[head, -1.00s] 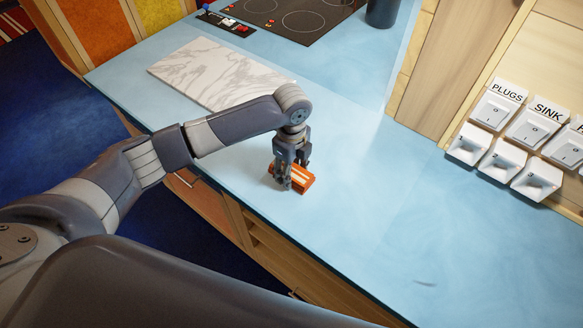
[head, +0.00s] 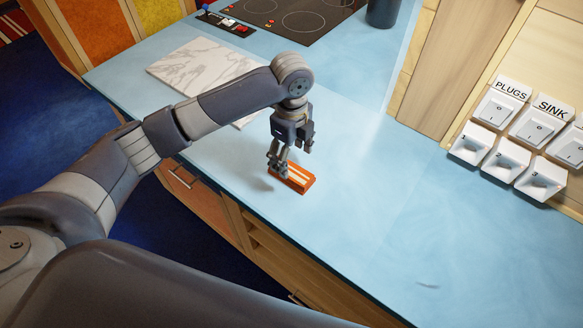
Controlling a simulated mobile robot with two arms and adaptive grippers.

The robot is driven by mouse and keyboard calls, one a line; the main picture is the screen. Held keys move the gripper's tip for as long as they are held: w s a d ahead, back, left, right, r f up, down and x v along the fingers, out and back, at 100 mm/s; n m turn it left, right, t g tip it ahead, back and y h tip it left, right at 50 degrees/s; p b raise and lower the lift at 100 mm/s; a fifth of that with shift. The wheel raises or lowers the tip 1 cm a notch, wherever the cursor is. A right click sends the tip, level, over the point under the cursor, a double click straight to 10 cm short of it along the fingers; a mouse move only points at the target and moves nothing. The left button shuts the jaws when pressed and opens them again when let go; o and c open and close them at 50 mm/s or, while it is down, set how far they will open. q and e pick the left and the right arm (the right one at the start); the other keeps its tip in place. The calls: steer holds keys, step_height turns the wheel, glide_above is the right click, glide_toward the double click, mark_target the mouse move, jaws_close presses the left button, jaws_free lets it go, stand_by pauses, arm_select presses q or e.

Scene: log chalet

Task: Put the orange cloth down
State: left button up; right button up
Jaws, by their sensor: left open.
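The orange cloth (head: 299,180), folded and with pale stripes, lies on the blue countertop (head: 350,215) near its front edge. My left gripper (head: 290,161) is open just above and behind the cloth, pointing down. Its fingers are spread, and the nearer one overlaps the cloth's left end in the picture. I cannot tell whether that finger touches it. My right gripper is not in view.
A white marble board (head: 195,65) lies behind my left arm. A black hob (head: 290,15) and a dark pot (head: 382,12) are at the back. Labelled switches (head: 500,108) are on the right wall. The counter to the right is clear.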

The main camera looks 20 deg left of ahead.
mark_target(292, 169)
arm_select(q)
step_height(292, 169, up, 6)
steer(key=shift+f+b, duration=0.15)
steer(key=shift+b, duration=0.35)
